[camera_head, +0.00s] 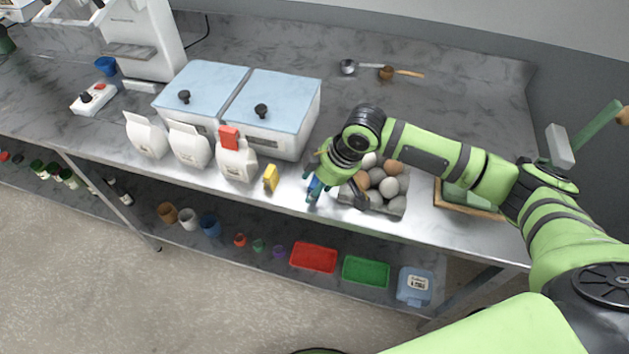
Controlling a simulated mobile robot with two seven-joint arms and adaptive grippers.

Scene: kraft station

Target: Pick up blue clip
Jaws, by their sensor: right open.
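The blue clip (315,188) is near the front edge of the counter, partly hidden by my right gripper. My right gripper (312,184) is open and points down at the clip, with its fingers around or right beside it; I cannot tell which. I cannot tell whether the fingers touch the clip. My left gripper is not in view.
A yellow clip (270,177) stands just left of the gripper. A red clip (229,137) sits on a white bag (238,164). An egg tray (398,206) is close on the right. White bins with blue lids (278,98) stand behind.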

